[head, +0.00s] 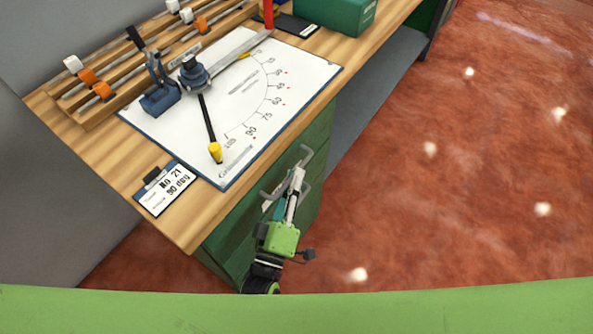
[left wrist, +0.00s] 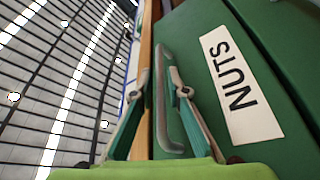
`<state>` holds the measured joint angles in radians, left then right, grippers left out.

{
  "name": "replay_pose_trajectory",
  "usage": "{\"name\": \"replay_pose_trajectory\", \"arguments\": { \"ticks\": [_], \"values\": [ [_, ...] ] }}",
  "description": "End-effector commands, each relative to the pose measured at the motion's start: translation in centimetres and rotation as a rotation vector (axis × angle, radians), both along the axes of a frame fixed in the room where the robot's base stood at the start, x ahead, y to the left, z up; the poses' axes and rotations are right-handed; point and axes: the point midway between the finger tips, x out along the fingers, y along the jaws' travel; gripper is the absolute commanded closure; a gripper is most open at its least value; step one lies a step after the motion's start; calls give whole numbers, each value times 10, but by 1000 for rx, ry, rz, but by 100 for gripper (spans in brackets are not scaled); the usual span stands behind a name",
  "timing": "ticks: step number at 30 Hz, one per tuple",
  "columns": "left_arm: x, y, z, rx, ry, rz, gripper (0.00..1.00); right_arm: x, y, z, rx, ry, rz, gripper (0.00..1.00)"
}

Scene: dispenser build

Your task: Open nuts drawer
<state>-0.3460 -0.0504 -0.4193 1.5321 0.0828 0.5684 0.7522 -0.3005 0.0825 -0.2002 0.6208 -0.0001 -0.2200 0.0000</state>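The green nuts drawer (left wrist: 206,50) fills the right of the left wrist view, with a white NUTS label (left wrist: 243,88) on its front. Its grey bar handle (left wrist: 168,115) runs lengthwise through the middle of that view. The drawer front looks closed. My left gripper (left wrist: 164,86) is open, with one fingertip on each side of the handle. I see gaps, so no firm grip shows. In the head view the left gripper (head: 294,178) is at the green cabinet front, below the bench edge. My right gripper is not in view.
The wooden bench (head: 110,170) carries a dial board (head: 300,72), a card reading 90 deg (head: 165,190), a wooden rack (head: 100,95) and a green box (head: 335,15). Red floor (head: 450,190) right of the cabinet is clear.

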Motion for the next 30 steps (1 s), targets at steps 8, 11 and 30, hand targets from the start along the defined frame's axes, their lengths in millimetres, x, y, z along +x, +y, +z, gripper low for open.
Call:
{"name": "replay_pose_trajectory", "arguments": {
  "ticks": [8,11,30],
  "values": [
    [22,-7,4,1,1,0,85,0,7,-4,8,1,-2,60],
    [23,-7,4,2,2,0,85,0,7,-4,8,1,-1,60],
    [17,-6,4,2,3,-1,100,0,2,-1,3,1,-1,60]
  ]
}}
